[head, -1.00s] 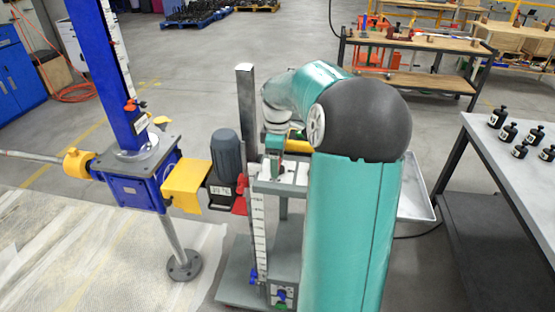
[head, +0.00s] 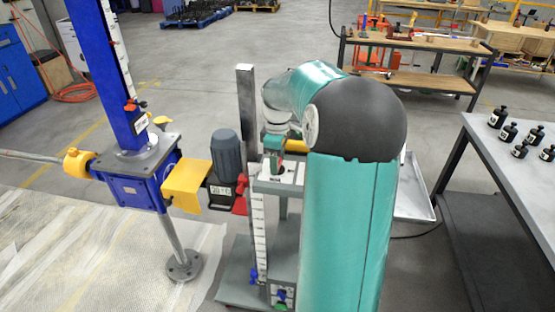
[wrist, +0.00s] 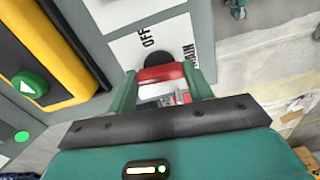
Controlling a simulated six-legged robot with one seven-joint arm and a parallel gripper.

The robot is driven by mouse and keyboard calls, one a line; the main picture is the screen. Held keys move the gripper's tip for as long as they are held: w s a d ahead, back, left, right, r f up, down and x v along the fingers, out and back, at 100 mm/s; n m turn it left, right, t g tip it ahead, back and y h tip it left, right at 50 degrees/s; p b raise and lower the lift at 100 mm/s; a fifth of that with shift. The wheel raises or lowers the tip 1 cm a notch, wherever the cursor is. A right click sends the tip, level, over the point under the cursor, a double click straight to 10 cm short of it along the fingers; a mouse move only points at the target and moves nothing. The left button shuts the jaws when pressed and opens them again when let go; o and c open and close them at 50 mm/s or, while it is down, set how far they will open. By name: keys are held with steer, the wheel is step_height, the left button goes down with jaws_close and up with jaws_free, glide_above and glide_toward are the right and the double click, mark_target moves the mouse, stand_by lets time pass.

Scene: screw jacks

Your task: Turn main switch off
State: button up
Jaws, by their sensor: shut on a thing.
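The main switch shows in the wrist view as a red handle (wrist: 162,73) on a dark round base (wrist: 158,50). It is mounted on a white plate (wrist: 125,52) lettered OFF and MAIN. My gripper (wrist: 163,80) has its two green fingers on either side of the red handle and is shut on it. The handle lies across the picture between the fingertips; which mark it points to I cannot tell. In the head view my gripper (head: 273,146) is at the top of the grey control stand, and the switch is largely hidden there.
A yellow-and-black panel with a green arrow button (wrist: 29,84) is beside the switch plate. In the head view a blue screw jack (head: 135,185) with a grey motor (head: 227,160) stands left of the stand. A table with black bottles (head: 510,132) is at right.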

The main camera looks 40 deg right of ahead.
steer(key=m, duration=0.8)
steer(key=shift+m, duration=0.3)
steer(key=m, duration=0.4)
steer(key=shift+m, duration=2.1)
steer(key=o, duration=1)
step_height(320, 180, up, 14)
steer(key=shift+f, duration=0.1)
